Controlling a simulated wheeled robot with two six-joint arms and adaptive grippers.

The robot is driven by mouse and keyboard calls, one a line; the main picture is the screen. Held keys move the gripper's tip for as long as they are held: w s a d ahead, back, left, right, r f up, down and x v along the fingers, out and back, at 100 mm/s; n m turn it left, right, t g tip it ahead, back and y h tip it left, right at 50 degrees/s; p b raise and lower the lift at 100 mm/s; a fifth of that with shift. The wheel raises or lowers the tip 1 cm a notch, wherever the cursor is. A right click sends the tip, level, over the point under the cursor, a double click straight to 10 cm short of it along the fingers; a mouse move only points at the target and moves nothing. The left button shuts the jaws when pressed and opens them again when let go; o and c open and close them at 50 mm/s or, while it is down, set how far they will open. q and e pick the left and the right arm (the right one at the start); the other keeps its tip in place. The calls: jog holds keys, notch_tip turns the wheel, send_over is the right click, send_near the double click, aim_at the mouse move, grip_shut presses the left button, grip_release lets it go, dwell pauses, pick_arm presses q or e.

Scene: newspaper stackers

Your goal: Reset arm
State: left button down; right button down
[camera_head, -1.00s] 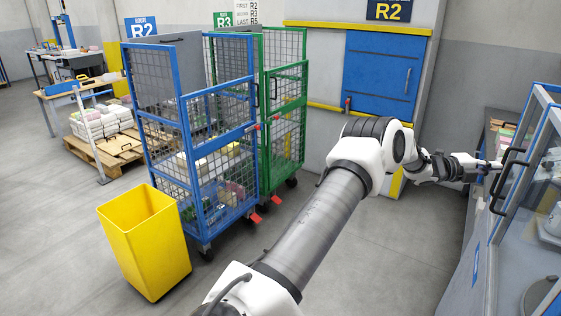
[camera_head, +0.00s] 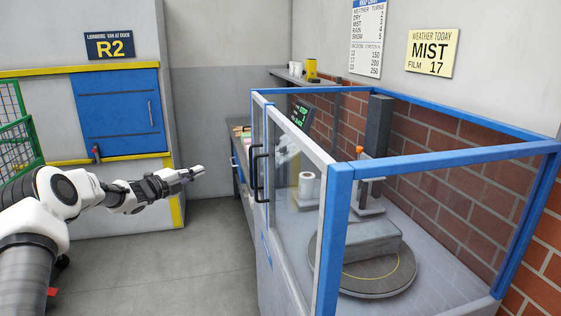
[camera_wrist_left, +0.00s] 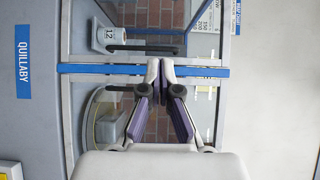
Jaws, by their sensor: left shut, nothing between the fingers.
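My left arm comes in from the left in the head view. Its gripper (camera_head: 198,172) is shut and empty, held out level in front of the glass-sided booth (camera_head: 340,235). A clear gap shows between the fingertips and the black door handle (camera_head: 256,172). In the left wrist view the two fingertips (camera_wrist_left: 160,68) meet in front of the booth's blue frame bar (camera_wrist_left: 100,68). My right gripper is not in view.
The booth holds a round turntable (camera_head: 362,268) and a white roll (camera_head: 308,188). A narrow bench (camera_head: 240,150) stands behind it. A blue shutter (camera_head: 118,110) and part of a green cage cart (camera_head: 18,145) are at left. Grey floor (camera_head: 150,265) below the arm is clear.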

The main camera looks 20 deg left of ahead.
pick_arm(q)
jog(key=d+f+n+g, duration=0.2)
jog(key=d+f+n, duration=0.3)
jog(key=d+f, duration=0.75)
jog(key=s+d+f+n+g, duration=0.2)
jog(key=s+d+f+n, duration=0.2)
jog(key=d+f, duration=0.35)
jog(key=s+d+f+n+g, duration=0.2)
jog(key=s+d+f+n, duration=0.1)
jog(key=s+d+f, duration=0.4)
jog(key=s+d+f+n+g+y, duration=0.1)
jog(key=s+d+f+n+g, duration=0.2)
jog(key=s+f, duration=0.4)
jog(key=s+d+f+n+g+y, duration=0.1)
jog(key=s+d+f+n+g, duration=0.3)
jog(key=s, duration=0.6)
jog(key=s+f+n+g+y, duration=0.2)
jog(key=s+g, duration=0.2)
jog(key=s, duration=1.6)
jog(key=shift+s+a+f, duration=0.15)
jog(key=shift+s+a, duration=0.05)
jog(key=shift+a, duration=0.05)
jog(key=shift+w, duration=0.1)
